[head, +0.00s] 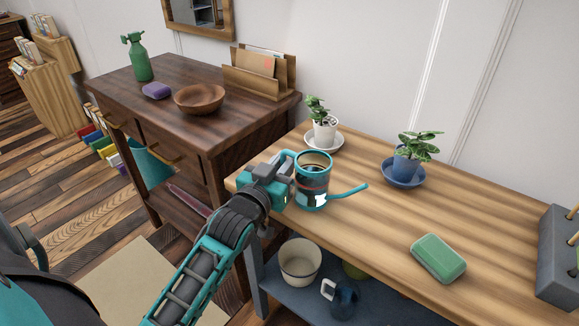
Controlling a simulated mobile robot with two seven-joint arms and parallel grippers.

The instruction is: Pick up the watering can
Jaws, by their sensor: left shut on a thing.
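The watering can (316,170) is a teal and dark can with a reddish band and a thin teal spout pointing right. It is upright at the left end of the light wooden bench (378,215). My left gripper (290,187) reaches in from the lower left and is shut on the can at its left, handle side. The gripper hides part of the handle. I cannot tell whether the can's base touches the bench top. My right gripper is not in view.
A white potted plant (324,130) stands on a saucer behind the can. A blue potted plant (406,163) stands to the right. A green soap-like block (438,258) lies nearer the front. A dark wooden dresser (180,122) adjoins at left. The middle bench top is clear.

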